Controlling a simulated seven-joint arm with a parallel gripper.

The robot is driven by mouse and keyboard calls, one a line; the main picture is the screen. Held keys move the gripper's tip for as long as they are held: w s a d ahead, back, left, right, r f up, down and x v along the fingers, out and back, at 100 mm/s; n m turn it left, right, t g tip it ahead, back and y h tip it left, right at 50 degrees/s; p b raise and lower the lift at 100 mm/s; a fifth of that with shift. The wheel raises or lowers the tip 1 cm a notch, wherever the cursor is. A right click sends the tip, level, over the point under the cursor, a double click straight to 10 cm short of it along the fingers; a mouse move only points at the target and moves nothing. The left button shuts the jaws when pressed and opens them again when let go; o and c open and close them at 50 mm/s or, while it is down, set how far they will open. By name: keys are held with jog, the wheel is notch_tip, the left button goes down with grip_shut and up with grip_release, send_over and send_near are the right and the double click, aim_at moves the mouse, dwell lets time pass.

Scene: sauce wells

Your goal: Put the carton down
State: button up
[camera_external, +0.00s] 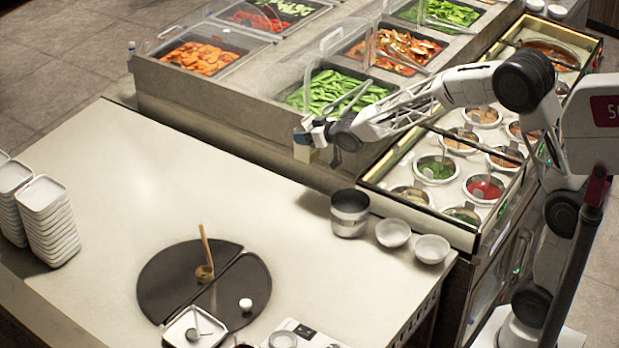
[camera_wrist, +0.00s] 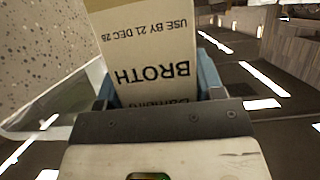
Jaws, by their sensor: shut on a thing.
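The carton (camera_wrist: 150,60) fills the top middle of the wrist view. The carton is held in the air, apart from the counter (camera_external: 200,190). Its far end is cut off in the wrist view.
A metal pot (camera_external: 350,213) and two white bowls (camera_external: 393,233) stand at the counter's right. A dark round board (camera_external: 170,280) with a wooden-handled tool lies in front. Stacked white dishes (camera_external: 45,222) stand left. Sauce wells (camera_external: 435,168) are at right. The counter's middle is clear.

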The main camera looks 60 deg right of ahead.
jog(key=shift+s+d+r, duration=0.1)
jog(key=shift+s, duration=0.1)
jog(key=shift+s+d+n+y, duration=0.15)
jog(key=shift+s+n+y, duration=0.35)
jog(key=shift+s+y, duration=0.1)
jog(key=s+a+f+n+g+y, duration=0.2)
jog(key=s+n+y, duration=0.2)
jog(key=s, duration=0.4)
jog(key=s+a+f+n+g+y, duration=0.1)
jog(key=s+n+y, duration=0.3)
jog(key=s, duration=0.4)
jog(key=shift+s+a+f+g, duration=0.35)
jog(key=shift+f+g, duration=0.15)
jog(key=shift+f, duration=0.15)
notch_tip(320, 180, down, 6)
jog(key=shift+f, duration=0.15)
jog(key=shift+f, duration=1.85)
